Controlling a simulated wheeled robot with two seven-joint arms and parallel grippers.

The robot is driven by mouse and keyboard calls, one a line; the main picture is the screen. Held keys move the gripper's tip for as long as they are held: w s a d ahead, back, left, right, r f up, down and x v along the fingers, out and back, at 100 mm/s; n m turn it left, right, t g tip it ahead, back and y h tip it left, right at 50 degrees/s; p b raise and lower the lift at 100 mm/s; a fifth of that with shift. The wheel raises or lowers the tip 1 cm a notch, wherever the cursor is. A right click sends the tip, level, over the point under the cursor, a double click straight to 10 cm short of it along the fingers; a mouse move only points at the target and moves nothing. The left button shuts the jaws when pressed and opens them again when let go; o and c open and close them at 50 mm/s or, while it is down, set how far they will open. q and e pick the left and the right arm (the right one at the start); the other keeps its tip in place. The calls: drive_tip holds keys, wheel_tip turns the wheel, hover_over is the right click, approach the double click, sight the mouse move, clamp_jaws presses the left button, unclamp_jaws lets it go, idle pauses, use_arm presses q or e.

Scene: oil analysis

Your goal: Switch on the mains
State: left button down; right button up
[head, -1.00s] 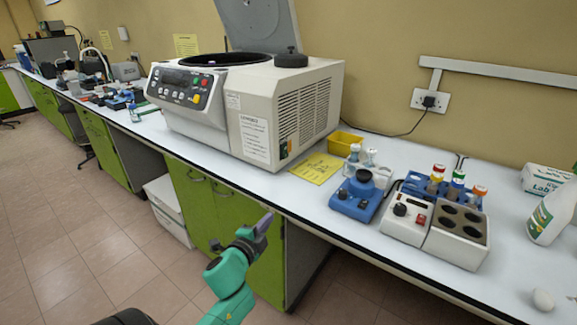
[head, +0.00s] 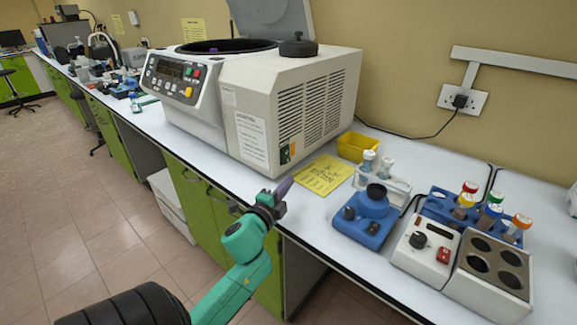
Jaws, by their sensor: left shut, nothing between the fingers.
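The large white centrifuge (head: 290,105) stands on the bench with its lid raised. A small dark switch with an orange part (head: 287,153) is low on its side, near the front corner; whether it is on or off is too small to tell. My left gripper (head: 284,187) is shut and empty, its purple fingertips in front of the bench's front edge, just below that switch in the picture and apart from it. A wall socket (head: 462,98) with a black plug is at the upper right. My right gripper is out of view.
A yellow notice (head: 324,174) lies by the centrifuge, with a yellow tray (head: 357,147) behind. A blue mixer (head: 366,213), a white heating block (head: 435,252) and a blue rack (head: 437,207) of capped tubes stand to the right. Floor (head: 90,210) is clear at left.

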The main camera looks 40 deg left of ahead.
sight(286, 167)
use_arm(q)
drive_tip(key=x, duration=0.7)
drive_tip(key=shift+w+a+r+p, duration=0.1)
drive_tip(key=shift+w+r+p, duration=0.1)
drive_tip(key=shift+w+p, duration=0.15)
drive_tip(key=a, duration=0.3)
drive_tip(key=shift+s+a+f+p, duration=0.15)
drive_tip(key=shift+a+f+p, duration=0.15)
drive_tip(key=shift+f+p, duration=0.05)
drive_tip(key=shift+a, duration=0.2)
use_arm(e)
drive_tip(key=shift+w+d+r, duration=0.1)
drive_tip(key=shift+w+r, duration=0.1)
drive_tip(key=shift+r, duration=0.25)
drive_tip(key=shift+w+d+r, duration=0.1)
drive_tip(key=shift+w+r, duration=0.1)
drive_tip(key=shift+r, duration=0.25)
use_arm(q)
drive_tip(key=shift+a+f+m+b, duration=0.35)
drive_tip(key=shift+f+m+b, duration=0.2)
drive_tip(key=shift+b, duration=0.6)
drive_tip(key=shift+r, duration=0.35)
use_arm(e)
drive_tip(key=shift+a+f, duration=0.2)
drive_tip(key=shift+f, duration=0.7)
use_arm(q)
drive_tip(key=shift+f, duration=0.15)
